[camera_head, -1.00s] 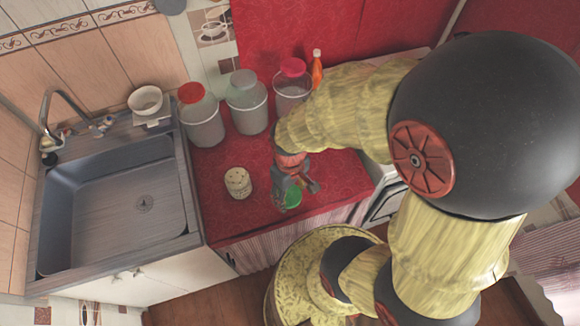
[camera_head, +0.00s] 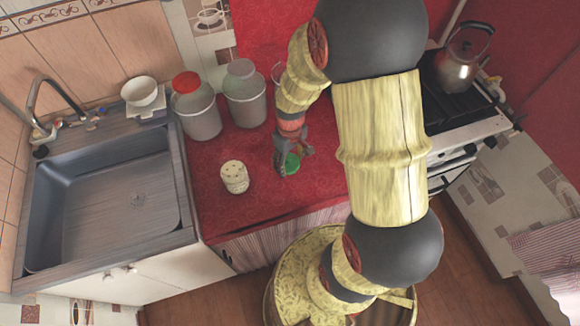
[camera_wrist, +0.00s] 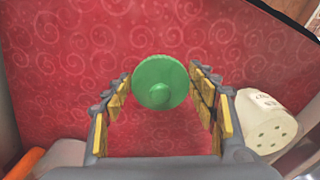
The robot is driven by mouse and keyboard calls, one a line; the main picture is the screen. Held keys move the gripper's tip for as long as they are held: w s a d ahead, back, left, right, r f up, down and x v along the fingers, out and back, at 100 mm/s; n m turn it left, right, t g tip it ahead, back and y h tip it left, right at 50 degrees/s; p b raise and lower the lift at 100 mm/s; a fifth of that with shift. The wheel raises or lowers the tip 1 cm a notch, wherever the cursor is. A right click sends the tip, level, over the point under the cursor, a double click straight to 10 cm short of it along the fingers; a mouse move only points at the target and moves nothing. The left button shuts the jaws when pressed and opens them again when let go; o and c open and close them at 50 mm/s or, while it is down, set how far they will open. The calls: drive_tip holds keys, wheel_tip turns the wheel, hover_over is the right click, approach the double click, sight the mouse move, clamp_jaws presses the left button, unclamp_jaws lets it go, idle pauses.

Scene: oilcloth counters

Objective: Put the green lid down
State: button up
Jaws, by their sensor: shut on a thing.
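The green lid (camera_wrist: 161,82) is round with a small knob and sits between my two fingers in the wrist view. My gripper (camera_wrist: 160,92) is shut on it, with a finger at its left and right edges. In the head view the green lid (camera_head: 292,163) shows at my fingertips, over the red counter cloth (camera_head: 262,200). Whether the lid touches the cloth I cannot tell.
A cream shaker (camera_head: 234,177) with holes in its top stands left of my gripper. Large jars, one red-lidded (camera_head: 198,110) and one grey-lidded (camera_head: 245,98), stand behind. A sink (camera_head: 110,205) is left, a kettle (camera_head: 462,62) on the stove right. Cloth in front is clear.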

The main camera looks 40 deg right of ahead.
drive_tip(key=shift+w+d+f+b, duration=0.15)
drive_tip(key=shift+f+b, duration=0.15)
drive_tip(key=shift+f, duration=0.35)
drive_tip(key=shift+w+f+b, duration=0.1)
drive_tip(key=shift+f+b, duration=0.15)
drive_tip(key=shift+f, duration=0.45)
drive_tip(key=shift+w+d+f+b, duration=0.15)
drive_tip(key=shift+f+b, duration=0.15)
drive_tip(key=shift+f, duration=0.35)
drive_tip(key=shift+f, duration=0.15)
drive_tip(key=o, duration=0.9)
drive_tip(key=shift+c, duration=0.2)
wheel_tip(320, 180, up, 12)
drive_tip(key=p, duration=0.4)
drive_tip(key=shift+r, duration=0.2)
wheel_tip(320, 180, up, 8)
drive_tip(key=t, duration=0.1)
hover_over(290, 166)
drive_tip(key=w+a, duration=0.1)
drive_tip(key=a, duration=0.1)
drive_tip(key=s+a+r+t, duration=0.2)
drive_tip(key=s+a+r, duration=0.2)
drive_tip(key=r, duration=0.4)
drive_tip(key=s+a+r+m+t, duration=0.1)
drive_tip(key=s+a+r+t, duration=0.1)
drive_tip(key=s+a+r, duration=0.3)
wheel_tip(290, 166, up, 4)
drive_tip(key=shift+s+f+t, duration=0.2)
drive_tip(key=shift+s+t, duration=0.1)
drive_tip(key=shift+s, duration=0.75)
